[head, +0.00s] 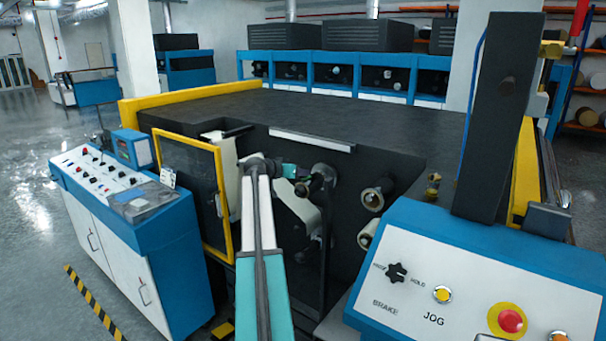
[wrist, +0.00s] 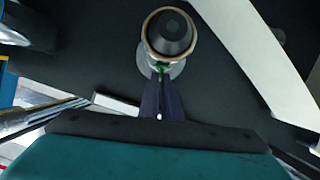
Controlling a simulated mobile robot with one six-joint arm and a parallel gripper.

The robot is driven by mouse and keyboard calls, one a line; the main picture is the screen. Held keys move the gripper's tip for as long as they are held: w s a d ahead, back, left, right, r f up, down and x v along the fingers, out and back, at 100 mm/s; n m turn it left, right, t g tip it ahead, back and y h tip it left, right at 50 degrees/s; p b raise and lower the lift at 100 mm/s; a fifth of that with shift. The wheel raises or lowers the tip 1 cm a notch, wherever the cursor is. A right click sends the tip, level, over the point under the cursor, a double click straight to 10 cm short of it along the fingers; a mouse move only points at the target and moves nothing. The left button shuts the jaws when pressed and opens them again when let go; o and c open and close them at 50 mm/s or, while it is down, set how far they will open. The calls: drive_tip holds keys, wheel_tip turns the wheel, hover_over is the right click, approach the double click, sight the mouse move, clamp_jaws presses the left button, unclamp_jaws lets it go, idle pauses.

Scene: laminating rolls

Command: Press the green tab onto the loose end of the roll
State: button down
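My gripper (wrist: 161,82) has its dark fingers close together, pointing at a small roll (wrist: 153,36) with a tan rim and dark core. A sliver of green, the green tab (wrist: 160,68), shows at the fingertips, against the lower rim of the roll; most of it is hidden. I cannot tell whether it touches the roll. In the head view my gripper (head: 303,186) is at the machine's dark front face, beside the left-hand spindle, partly hidden. The roll's loose end cannot be made out.
A wide white web (wrist: 250,45) runs diagonally right of the roll in the wrist view. In the head view, other rolls (head: 375,194) stick out to the right. A yellow-framed guard door (head: 221,190) stands left of my arm, and a control panel (head: 460,275) is at front right.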

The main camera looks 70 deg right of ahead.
drive_tip(key=shift+f, duration=0.15)
drive_tip(key=c, duration=1.9)
unclamp_jaws()
drive_tip(key=b+v, duration=0.5)
drive_tip(key=v, duration=0.8)
drive_tip(key=shift+a, duration=0.3)
drive_tip(key=shift+w, duration=0.2)
